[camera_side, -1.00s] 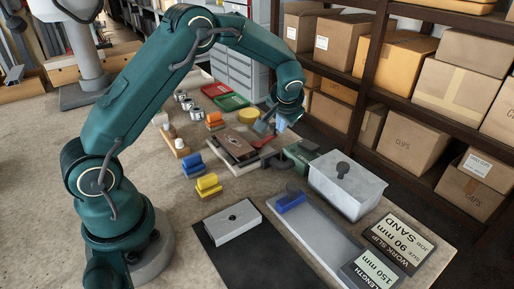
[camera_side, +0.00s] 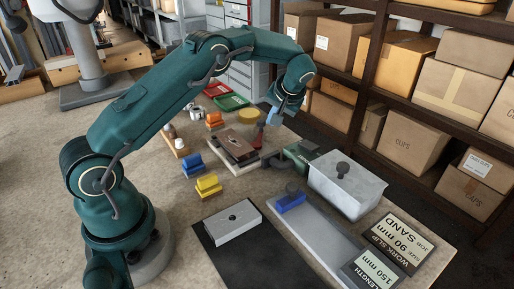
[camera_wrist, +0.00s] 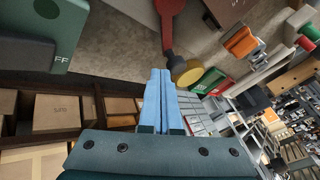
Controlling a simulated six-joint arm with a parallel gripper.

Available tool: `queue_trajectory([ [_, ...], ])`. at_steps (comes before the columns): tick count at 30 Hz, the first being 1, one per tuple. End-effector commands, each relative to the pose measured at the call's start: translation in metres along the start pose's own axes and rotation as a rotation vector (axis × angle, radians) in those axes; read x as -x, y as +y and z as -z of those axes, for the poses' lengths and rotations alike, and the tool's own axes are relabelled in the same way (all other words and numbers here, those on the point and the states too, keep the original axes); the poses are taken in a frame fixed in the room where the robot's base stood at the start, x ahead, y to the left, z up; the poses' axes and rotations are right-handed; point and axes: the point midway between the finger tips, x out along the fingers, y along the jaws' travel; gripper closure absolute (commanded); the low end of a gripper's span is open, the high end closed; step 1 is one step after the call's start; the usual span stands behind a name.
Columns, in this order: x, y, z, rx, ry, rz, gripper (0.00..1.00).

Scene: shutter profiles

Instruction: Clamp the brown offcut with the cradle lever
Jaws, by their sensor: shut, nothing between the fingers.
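The brown offcut (camera_side: 233,143) lies in the cradle (camera_side: 246,163) near the middle of the bench. The red cradle lever (camera_side: 258,137) stands at the offcut's far right end. In the wrist view the lever (camera_wrist: 171,22) ends in a dark knob (camera_wrist: 168,56), and a corner of the offcut (camera_wrist: 226,10) shows to its right. My gripper (camera_side: 272,117) is beyond the lever in the side view. Its blue fingers (camera_wrist: 160,75) are together and empty, just short of the knob in the wrist picture. I cannot tell whether they touch it.
A green block-like fixture (camera_side: 300,155) and a grey lidded bin (camera_side: 345,185) stand to the right of the cradle. Yellow (camera_side: 207,184), blue (camera_side: 192,165) and orange (camera_side: 214,121) pieces sit to its left. Red and green trays (camera_side: 232,102) lie behind. Shelves of boxes border the right.

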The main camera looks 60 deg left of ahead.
Motion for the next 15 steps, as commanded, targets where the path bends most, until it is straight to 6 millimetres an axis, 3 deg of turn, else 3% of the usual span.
queue_trajectory([
  [15, -0.011, -0.025, -0.001, -0.001, 0.000, 0.001, 1.00],
])
